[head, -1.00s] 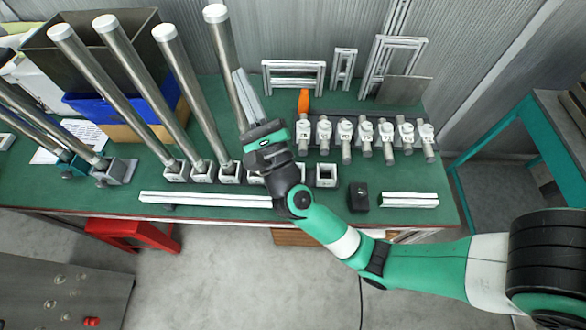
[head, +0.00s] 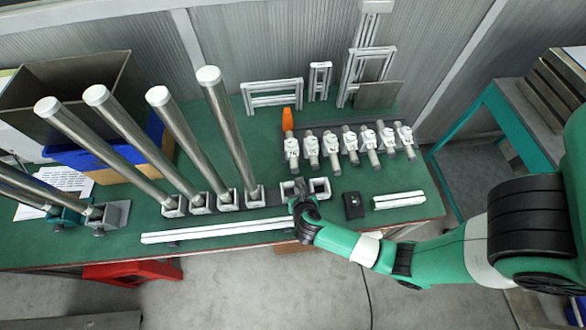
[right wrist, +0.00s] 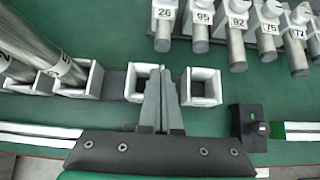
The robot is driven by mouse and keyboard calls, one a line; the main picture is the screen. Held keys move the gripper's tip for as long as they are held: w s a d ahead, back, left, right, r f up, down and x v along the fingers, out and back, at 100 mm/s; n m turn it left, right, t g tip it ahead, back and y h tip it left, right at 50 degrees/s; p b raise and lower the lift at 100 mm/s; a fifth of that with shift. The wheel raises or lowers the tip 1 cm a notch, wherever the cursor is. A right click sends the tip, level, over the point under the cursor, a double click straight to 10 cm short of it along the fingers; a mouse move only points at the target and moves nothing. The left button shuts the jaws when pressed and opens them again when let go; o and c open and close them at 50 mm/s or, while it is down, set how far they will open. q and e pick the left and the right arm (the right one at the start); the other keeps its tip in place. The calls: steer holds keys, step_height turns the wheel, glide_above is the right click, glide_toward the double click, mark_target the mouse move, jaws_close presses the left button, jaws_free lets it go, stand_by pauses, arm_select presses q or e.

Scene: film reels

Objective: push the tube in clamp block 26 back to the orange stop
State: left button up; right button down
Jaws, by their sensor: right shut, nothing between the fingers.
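Clamp block 26 (head: 292,146) is the leftmost white block in a row at the back of the green table. It also shows at the top of the right wrist view (right wrist: 166,12), with its grey tube (right wrist: 163,38) sticking out toward the front. The orange stop (head: 287,119) stands behind this block in the head view and is outside the wrist view. My right gripper (right wrist: 161,74) is shut and empty, in front of the block and over the empty square sockets; its fingertips are apart from the tube. My left gripper is in neither view.
Several tall steel tubes (head: 229,130) stand tilted in sockets to the left. Two empty square sockets (right wrist: 204,88) are near the gripper. A black box (head: 353,205) and white rails (head: 398,200) lie to the right. Other numbered blocks (head: 349,138) sit right of block 26.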

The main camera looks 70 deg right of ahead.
mark_target(294, 168)
steer(key=b+x, duration=0.4)
steer(key=x, duration=0.5)
steer(key=shift+f, duration=0.3)
steer(key=shift+w+d, duration=0.1)
steer(key=shift+d, duration=0.05)
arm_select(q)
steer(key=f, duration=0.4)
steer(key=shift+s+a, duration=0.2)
arm_select(e)
steer(key=shift+d, duration=0.15)
steer(key=w+d, duration=0.2)
steer(key=d, duration=0.1)
steer(key=shift+d+p, duration=0.15)
steer(key=shift+p, duration=0.15)
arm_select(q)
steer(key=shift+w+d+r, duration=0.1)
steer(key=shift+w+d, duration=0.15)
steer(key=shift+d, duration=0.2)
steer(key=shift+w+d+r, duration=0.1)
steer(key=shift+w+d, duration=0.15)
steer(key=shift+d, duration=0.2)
